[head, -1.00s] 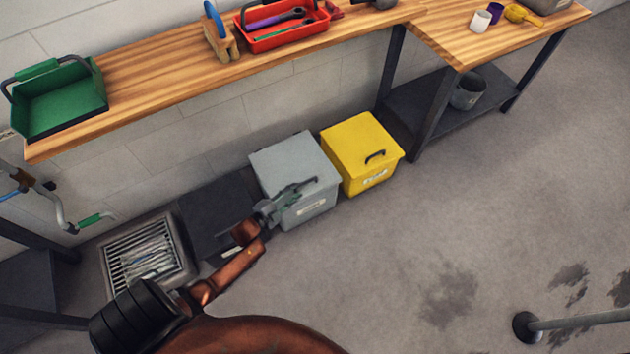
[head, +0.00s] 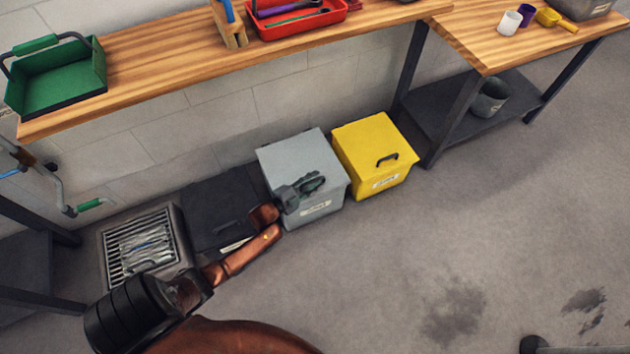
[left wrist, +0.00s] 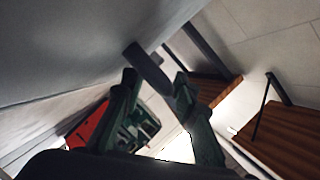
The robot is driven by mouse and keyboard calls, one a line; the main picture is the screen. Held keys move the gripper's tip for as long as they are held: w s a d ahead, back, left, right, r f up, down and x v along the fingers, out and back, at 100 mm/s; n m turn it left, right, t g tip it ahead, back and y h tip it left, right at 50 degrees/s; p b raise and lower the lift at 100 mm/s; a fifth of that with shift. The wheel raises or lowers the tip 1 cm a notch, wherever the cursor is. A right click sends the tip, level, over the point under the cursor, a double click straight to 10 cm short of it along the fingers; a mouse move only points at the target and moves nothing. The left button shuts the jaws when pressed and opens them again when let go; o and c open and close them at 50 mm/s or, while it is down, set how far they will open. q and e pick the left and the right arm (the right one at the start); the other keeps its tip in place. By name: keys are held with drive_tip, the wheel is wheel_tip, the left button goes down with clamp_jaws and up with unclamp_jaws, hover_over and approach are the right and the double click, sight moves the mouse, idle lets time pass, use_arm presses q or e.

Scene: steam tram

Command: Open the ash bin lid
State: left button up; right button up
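Three lidded bins stand in a row on the floor: a black one (head: 212,208), a grey one (head: 290,155) and a yellow one (head: 368,143). Their labels are too small to read, but my left gripper is at the grey bin, whose lid is shut. My left gripper (head: 316,182) is at that lid's front edge and hides its handle in the head view. In the left wrist view the dark handle (left wrist: 147,66) reaches between the parted fingertips (left wrist: 155,80) of the gripper. I cannot tell whether they touch it. My right gripper is not in view.
A wooden bench (head: 170,85) runs above the bins with a green tray (head: 60,90) and a red toolbox (head: 295,28). A floor grate (head: 135,235) lies left of the bins.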

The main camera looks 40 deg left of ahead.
use_arm(q)
drive_tip(key=shift+c, duration=0.3)
clamp_jaws()
idle(0.4)
